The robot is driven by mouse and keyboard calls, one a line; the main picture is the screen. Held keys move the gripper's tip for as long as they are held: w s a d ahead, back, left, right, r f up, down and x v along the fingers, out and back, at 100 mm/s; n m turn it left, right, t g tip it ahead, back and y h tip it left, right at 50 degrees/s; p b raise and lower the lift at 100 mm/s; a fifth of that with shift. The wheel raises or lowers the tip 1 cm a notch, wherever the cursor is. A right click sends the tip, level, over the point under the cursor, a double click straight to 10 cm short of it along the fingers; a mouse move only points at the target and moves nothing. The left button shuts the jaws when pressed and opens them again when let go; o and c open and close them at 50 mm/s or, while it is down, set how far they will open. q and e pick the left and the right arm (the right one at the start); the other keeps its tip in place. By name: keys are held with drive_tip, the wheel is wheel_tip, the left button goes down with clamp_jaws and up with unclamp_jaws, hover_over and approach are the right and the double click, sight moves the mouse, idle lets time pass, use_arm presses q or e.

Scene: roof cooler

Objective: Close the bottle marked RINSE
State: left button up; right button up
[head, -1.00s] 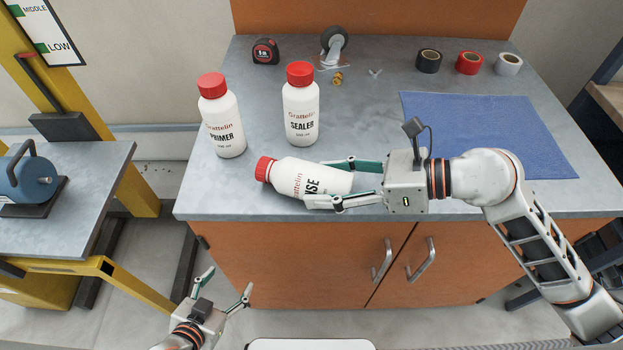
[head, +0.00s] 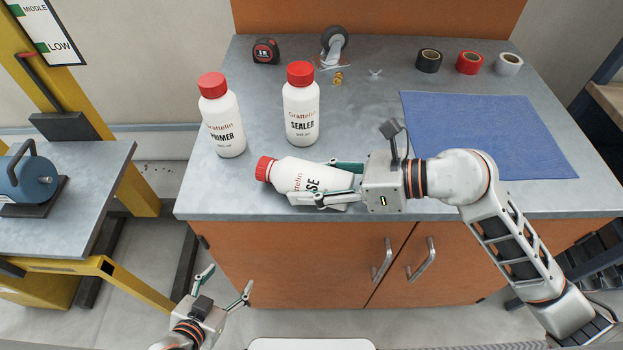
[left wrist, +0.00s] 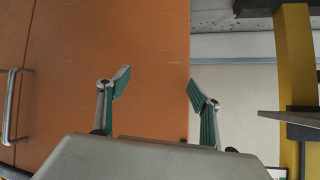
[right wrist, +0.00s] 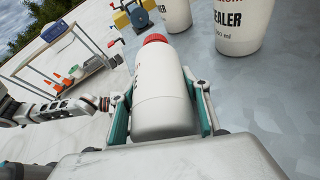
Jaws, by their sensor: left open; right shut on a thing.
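The RINSE bottle (head: 295,176), white with a red cap (head: 264,169), lies on its side near the front edge of the workbench, cap pointing left. The label is partly covered by a finger; "SE" shows. My right gripper (head: 338,183) is shut on the body of this bottle from its base end; in the right wrist view the bottle (right wrist: 160,100) sits between both finger pads, its red cap (right wrist: 155,39) at the far end. The cap sits on the neck; how tight I cannot tell. My left gripper (head: 226,285) is open and empty, below the bench front.
The PRIMER bottle (head: 227,132) and SEALER bottle (head: 300,112) stand upright behind, both red-capped. A tape measure (head: 265,52), caster (head: 334,45), tape rolls (head: 468,63) and blue mat (head: 485,135) lie further back or right. Cabinet handles (head: 382,260) project from the bench front.

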sight(311, 171)
drive_tip(key=shift+r, duration=0.15)
drive_tip(key=shift+r, duration=0.65)
use_arm(q)
drive_tip(key=p, duration=0.1)
drive_tip(key=r+p, duration=0.1)
drive_tip(key=p, duration=0.1)
drive_tip(key=shift+s+d+r, duration=0.2)
drive_tip(key=shift+s+d, duration=0.1)
drive_tip(key=shift+s, duration=0.1)
use_arm(e)
wheel_tip(311, 171, up, 18)
drive_tip(key=shift+r, duration=0.2)
use_arm(q)
drive_tip(key=shift+r, duration=0.1)
use_arm(e)
drive_tip(key=o, duration=0.4)
drive_tip(key=c, duration=0.9)
use_arm(q)
drive_tip(key=shift+w+r, duration=0.1)
drive_tip(key=shift+r, duration=0.05)
